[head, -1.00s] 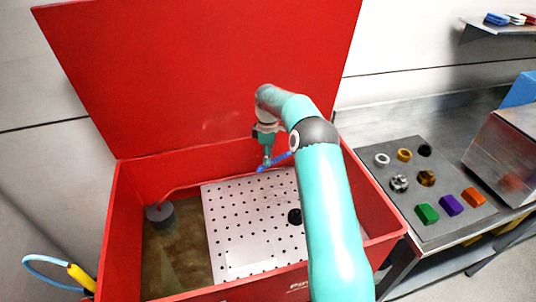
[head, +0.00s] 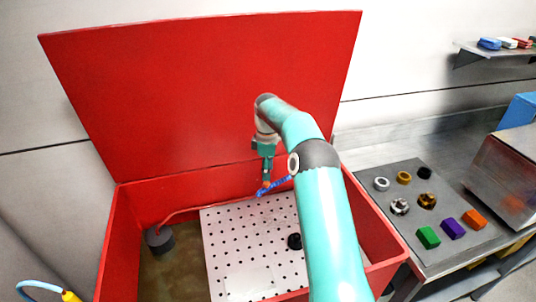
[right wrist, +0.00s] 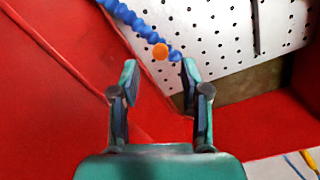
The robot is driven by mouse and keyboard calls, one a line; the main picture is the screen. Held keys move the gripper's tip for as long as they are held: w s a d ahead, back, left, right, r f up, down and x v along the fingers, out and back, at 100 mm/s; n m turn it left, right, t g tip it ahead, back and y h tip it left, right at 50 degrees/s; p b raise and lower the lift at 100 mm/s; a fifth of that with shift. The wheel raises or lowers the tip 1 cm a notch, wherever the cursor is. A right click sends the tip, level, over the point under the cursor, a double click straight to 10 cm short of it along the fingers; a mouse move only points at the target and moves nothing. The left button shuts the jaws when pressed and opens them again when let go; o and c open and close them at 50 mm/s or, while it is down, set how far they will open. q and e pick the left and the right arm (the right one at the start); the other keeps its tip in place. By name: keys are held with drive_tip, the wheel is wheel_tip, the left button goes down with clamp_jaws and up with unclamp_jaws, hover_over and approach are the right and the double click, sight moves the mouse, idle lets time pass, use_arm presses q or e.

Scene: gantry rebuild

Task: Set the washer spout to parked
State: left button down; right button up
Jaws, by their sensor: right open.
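The washer spout (head: 275,187) is a blue segmented hose near the back wall of the red washer tub, above the perforated white plate (head: 222,232). In the right wrist view the spout (right wrist: 143,28) comes down from the top, with an orange piece (right wrist: 160,51) near its lower end. My right gripper (head: 266,185) points down at the spout. In the right wrist view my right gripper (right wrist: 160,76) is open, its fingers apart with the spout's end just beyond the gap. I cannot tell whether they touch. My left gripper is not in view.
The raised red lid (head: 210,95) stands behind my right arm. The red tub walls (head: 118,235) enclose the plate, and a dark grey cylinder (head: 160,239) stands at the left. A grey mat (head: 398,232) with several rings and coloured blocks lies on the bench at right.

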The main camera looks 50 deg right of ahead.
wheel_tip(320, 180, up, 7)
idle(0.3)
idle(0.5)
